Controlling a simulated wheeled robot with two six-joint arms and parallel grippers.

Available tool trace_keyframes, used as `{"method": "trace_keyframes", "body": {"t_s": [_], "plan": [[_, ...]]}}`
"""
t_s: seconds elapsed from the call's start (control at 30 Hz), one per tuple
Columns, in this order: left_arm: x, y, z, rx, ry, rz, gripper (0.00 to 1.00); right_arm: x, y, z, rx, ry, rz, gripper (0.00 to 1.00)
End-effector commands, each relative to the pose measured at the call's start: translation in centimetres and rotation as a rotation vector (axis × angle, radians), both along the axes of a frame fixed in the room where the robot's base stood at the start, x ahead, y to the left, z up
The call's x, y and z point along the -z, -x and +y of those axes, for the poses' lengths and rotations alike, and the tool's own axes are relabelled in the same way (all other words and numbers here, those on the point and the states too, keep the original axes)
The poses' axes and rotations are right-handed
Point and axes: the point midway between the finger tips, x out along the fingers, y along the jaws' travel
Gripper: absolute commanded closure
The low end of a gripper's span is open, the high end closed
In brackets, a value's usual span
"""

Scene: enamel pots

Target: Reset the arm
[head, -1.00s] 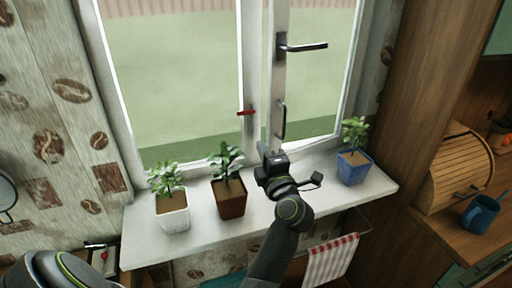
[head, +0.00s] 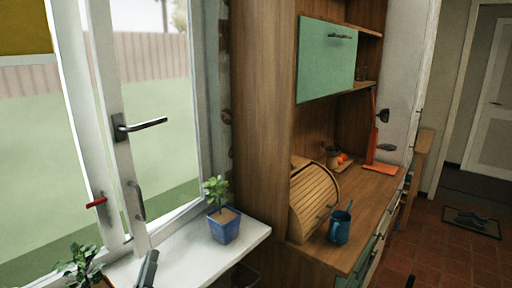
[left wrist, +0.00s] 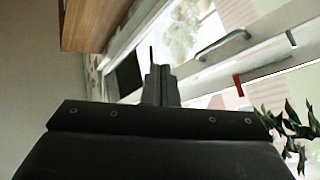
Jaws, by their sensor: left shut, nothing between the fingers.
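My left gripper (head: 147,268) shows only as a dark grey piece at the bottom edge of the head view, in front of the white windowsill (head: 196,254). In the left wrist view its fingers (left wrist: 160,86) are together with nothing between them. The window (head: 150,130) and its dark handle (head: 140,125) are beyond it. My right gripper is not in any view.
A blue-potted plant (head: 222,222) stands on the sill, and another plant (head: 80,266) is at the lower left. A wooden cabinet (head: 262,120), bread box (head: 312,200) and blue mug (head: 340,228) are at the right.

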Motion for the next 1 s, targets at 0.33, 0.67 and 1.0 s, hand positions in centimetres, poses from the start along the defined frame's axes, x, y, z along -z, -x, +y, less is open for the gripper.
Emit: {"method": "trace_keyframes", "body": {"t_s": [0.33, 0.67, 1.0], "plan": [[13.1, 7.1, -1.9, 0.206, -0.465, 0.581, 1.00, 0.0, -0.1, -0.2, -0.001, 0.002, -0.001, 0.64], [23.1, 19.2, 3.7, 0.194, -0.693, 1.253, 1.00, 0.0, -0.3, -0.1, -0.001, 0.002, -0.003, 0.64], [26.6, 28.2, 8.7, 0.090, -0.732, 1.683, 1.00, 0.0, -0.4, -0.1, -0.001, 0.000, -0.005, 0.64]]}}
